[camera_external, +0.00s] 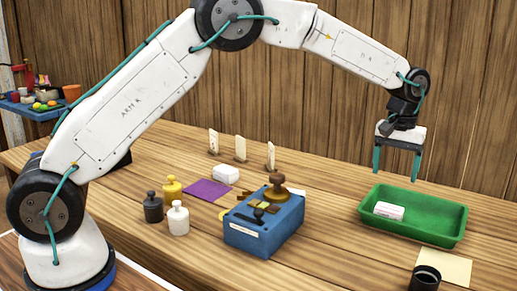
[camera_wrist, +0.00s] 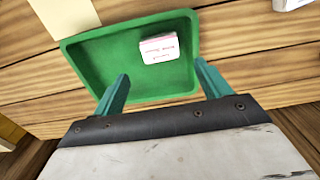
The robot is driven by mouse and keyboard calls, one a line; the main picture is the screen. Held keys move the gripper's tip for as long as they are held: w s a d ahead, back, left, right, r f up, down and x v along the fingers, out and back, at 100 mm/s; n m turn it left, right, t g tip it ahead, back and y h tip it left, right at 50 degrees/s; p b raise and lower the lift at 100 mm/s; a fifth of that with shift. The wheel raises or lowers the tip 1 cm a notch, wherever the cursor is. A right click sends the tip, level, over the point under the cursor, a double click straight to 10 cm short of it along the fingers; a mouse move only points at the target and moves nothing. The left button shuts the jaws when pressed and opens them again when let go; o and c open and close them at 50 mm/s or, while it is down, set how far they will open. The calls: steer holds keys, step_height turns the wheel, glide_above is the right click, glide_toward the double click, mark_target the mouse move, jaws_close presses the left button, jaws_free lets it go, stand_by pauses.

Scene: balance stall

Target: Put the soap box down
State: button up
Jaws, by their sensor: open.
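A small white box with red print, which looks like the soap box (camera_external: 389,211), lies in the green tray (camera_external: 420,232). The box also shows in the wrist view (camera_wrist: 160,48), towards the upper right part of the tray floor (camera_wrist: 120,75). My gripper (camera_external: 397,176) hangs above the back edge of the tray, its teal fingers apart with nothing between them. In the wrist view its fingers (camera_wrist: 160,82) are spread wide, and the box is beyond them, not touched.
A dark cup (camera_external: 425,279) and a paper sheet (camera_external: 450,268) are in front of the tray.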

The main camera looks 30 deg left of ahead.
steer(key=s+a+r, duration=0.3)
steer(key=a+r, duration=0.9)
steer(key=a, duration=0.2)
steer(key=s+a+r, duration=0.4)
steer(key=s+a, duration=0.2)
steer(key=a, duration=0.2)
steer(key=s+a+r, duration=0.3)
steer(key=s+a, duration=0.2)
steer(key=a, duration=0.3)
steer(key=s+a+f, duration=0.1)
steer(key=s+a, duration=0.4)
steer(key=s, duration=0.3)
steer(key=s+a+f, duration=0.2)
steer(key=s+a, duration=0.2)
steer(key=s, duration=0.5)
steer(key=s+a+f+t, duration=0.1)
steer(key=s+a+f, duration=0.1)
steer(key=s+a, duration=0.3)
steer(key=s, duration=0.4)
steer(key=shift+s+a, duration=0.25)
steer(key=shift+a, duration=0.1)
